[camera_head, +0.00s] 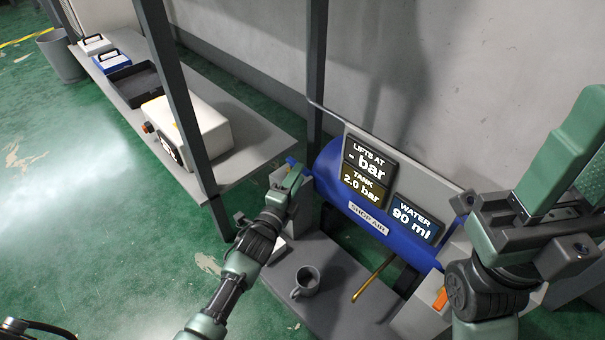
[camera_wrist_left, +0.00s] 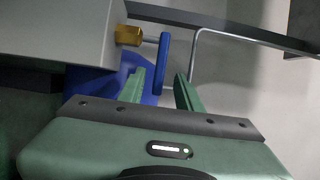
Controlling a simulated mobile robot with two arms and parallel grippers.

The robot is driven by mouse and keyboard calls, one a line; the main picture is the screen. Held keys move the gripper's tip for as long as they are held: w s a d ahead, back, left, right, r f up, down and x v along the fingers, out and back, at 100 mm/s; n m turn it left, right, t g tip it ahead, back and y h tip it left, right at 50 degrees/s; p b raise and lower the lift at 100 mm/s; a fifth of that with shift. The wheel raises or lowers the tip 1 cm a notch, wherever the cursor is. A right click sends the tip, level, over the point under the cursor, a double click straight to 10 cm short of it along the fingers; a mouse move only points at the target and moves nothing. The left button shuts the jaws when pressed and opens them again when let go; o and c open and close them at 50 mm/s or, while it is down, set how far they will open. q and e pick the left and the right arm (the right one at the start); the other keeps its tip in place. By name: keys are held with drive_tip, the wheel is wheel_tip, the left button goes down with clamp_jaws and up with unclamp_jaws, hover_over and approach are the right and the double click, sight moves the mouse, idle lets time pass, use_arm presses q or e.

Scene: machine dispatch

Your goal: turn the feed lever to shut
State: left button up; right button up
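The feed lever is a blue bar (camera_wrist_left: 161,62) on a brass valve stem (camera_wrist_left: 128,36) at the side of a grey box. In the left wrist view the bar stands nearly upright in the picture. My left gripper (camera_wrist_left: 159,76) is open, with its two green fingers on either side of the bar's lower end. I see gaps on both sides, so it is not gripped. In the head view my left gripper (camera_head: 297,172) is by the left end of the blue tank (camera_head: 328,165), and the lever is mostly hidden. My right arm (camera_head: 490,285) is at the right; its fingertips are not clear.
Display panels (camera_head: 368,170) stand over the tank, reading tank 2.0 bar and water 90 ml. A grey mug (camera_head: 306,281) and a brass rod (camera_head: 372,277) are on or near the lower bench (camera_head: 335,318). A dark post (camera_head: 180,95) stands left of my left arm.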

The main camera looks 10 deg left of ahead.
use_arm(q)
drive_tip(key=shift+w+d+f+b, duration=0.1)
drive_tip(key=shift+w+b, duration=0.1)
drive_tip(key=shift+w, duration=0.4)
drive_tip(key=shift+w+d+r+b, duration=0.1)
drive_tip(key=shift+w+d+b, duration=0.1)
drive_tip(key=shift+w, duration=0.4)
drive_tip(key=shift+w+d+f+b, duration=0.1)
drive_tip(key=shift+w+b, duration=0.1)
drive_tip(key=shift+w, duration=0.4)
clamp_jaws()
